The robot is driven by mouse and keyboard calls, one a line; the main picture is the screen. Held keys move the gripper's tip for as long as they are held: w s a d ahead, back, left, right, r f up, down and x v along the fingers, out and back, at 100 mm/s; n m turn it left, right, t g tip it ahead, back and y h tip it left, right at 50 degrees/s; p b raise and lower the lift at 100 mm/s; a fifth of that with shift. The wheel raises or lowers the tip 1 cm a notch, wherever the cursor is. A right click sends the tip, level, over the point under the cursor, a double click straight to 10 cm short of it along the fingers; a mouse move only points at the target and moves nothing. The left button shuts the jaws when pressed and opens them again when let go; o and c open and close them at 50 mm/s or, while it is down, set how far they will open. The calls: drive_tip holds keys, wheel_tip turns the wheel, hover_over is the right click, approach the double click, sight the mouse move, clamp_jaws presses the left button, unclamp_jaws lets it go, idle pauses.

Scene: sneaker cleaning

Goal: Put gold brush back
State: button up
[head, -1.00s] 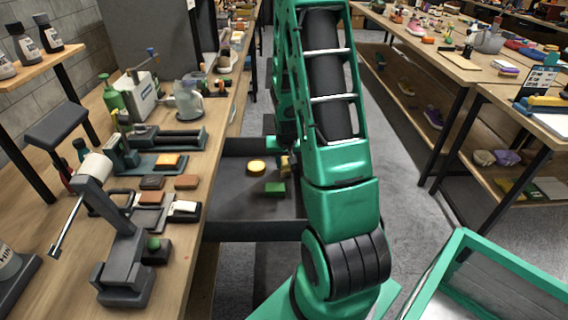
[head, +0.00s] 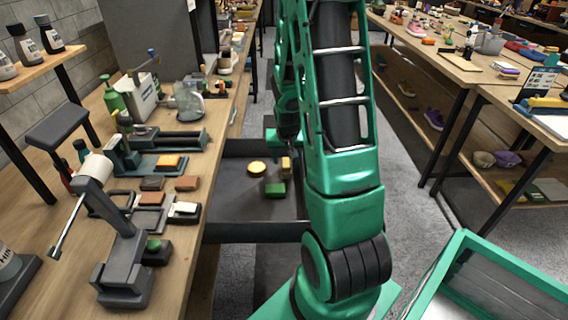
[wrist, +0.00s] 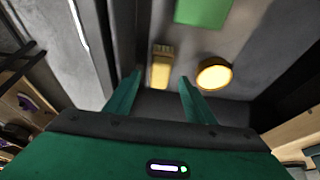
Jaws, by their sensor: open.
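The gold brush (wrist: 162,66) lies in the open dark drawer. In the wrist view it sits just beyond and between the tips of my gripper's fingers (wrist: 160,78). My gripper is open, with nothing visibly held between the fingers. In the head view the gold brush (head: 286,165) shows near the drawer's right side, close beside my arm. My arm hides most of the gripper there.
A round yellow piece (head: 257,168) and a green block (head: 275,189) share the drawer (head: 230,205). The workbench (head: 185,235) on the left is crowded with tools and blocks. A green-rimmed bin (head: 445,265) stands at the lower right.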

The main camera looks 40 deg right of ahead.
drive_tip(key=v, duration=0.8)
drive_tip(key=s+a+r+g+y, duration=0.1)
drive_tip(key=s+a+r, duration=0.2)
drive_tip(key=s, duration=0.4)
drive_tip(key=s+a+r+n+g+y, duration=0.1)
drive_tip(key=s+a+r, duration=0.3)
drive_tip(key=s+a, duration=0.2)
drive_tip(key=s+a+r+n+g+y, duration=0.1)
drive_tip(key=s+a+r, duration=0.3)
drive_tip(key=s, duration=0.5)
drive_tip(key=shift+s+a+r, duration=0.2)
drive_tip(key=shift+a, duration=0.15)
drive_tip(key=shift+c, duration=0.3)
